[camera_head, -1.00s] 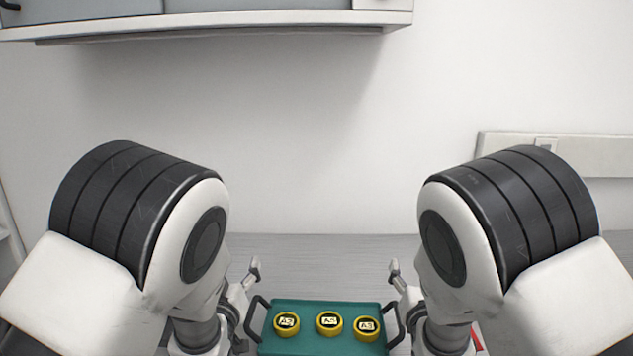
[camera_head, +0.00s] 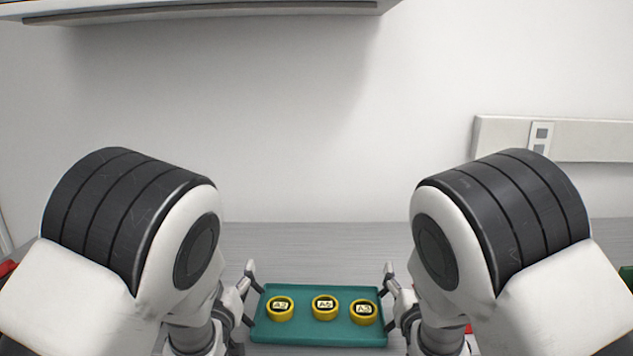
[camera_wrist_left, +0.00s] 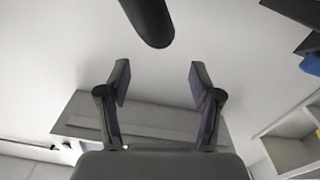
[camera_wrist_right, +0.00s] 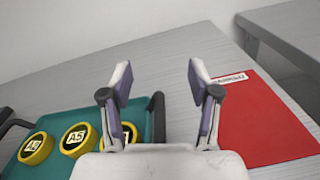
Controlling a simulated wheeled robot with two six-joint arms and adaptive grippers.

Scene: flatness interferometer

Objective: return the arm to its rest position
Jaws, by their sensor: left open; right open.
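In the head view my left gripper (camera_head: 247,289) is beside the left end of a green tray (camera_head: 300,339), and my right gripper (camera_head: 391,289) is beside its right end. In the left wrist view my left gripper (camera_wrist_left: 158,80) is open with nothing between its fingers. A dark rounded bar hangs across the top of that view; I cannot tell what it is. In the right wrist view my right gripper (camera_wrist_right: 158,80) is open and empty, with the tray (camera_wrist_right: 158,118) behind and left of its fingers. Both arms are bent, their large joints raised in front.
The tray holds three yellow round pieces, labelled A2 (camera_head: 280,308), A5 (camera_head: 325,307) and A3 (camera_head: 363,312). A red mat (camera_wrist_right: 262,115) lies right of the tray in the right wrist view. A wall cabinet (camera_head: 200,12) overhangs at upper left. The grey table (camera_head: 320,245) behind the tray is clear.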

